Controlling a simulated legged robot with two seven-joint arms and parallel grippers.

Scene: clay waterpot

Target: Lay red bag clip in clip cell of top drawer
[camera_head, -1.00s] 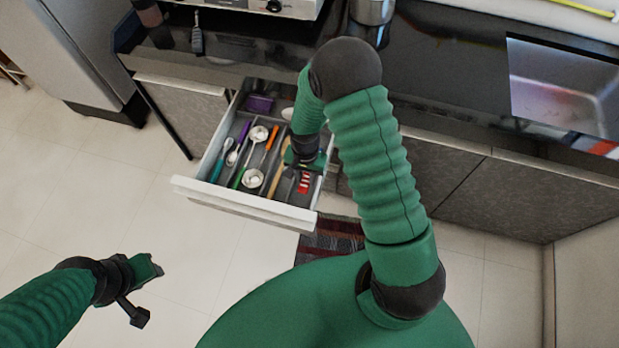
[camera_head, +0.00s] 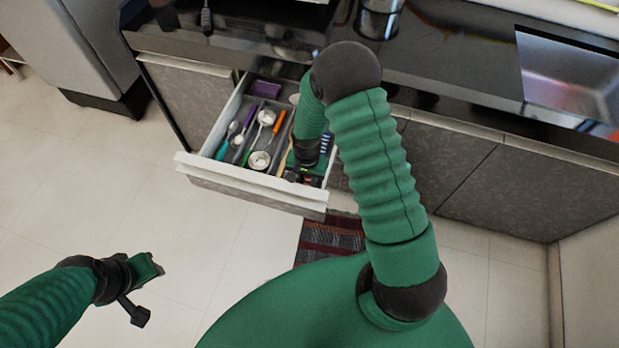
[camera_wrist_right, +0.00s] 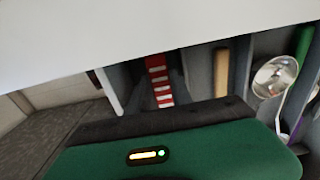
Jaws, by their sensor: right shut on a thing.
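The top drawer (camera_head: 250,178) is pulled open, with divided cells inside. My right gripper (camera_head: 305,176) is down in its right-hand part, near the drawer front. In the right wrist view the red bag clip (camera_wrist_right: 159,82), striped with white, is between the dark fingers of the right gripper (camera_wrist_right: 160,88), which is shut on it. The clip lies in line with a narrow cell beside a divider; whether it touches the cell floor I cannot tell. The clip is hidden in the head view. My left gripper (camera_head: 147,285) hangs over the floor, away from the drawer; its jaws are unclear.
Other cells hold a ladle (camera_head: 259,160), an orange-handled utensil (camera_head: 279,122), a purple box (camera_head: 266,89) and a wooden handle (camera_wrist_right: 220,72). Blue striped items (camera_head: 326,144) lie right of my right wrist. The drawer's front wall (camera_wrist_right: 150,35) rises close to the gripper.

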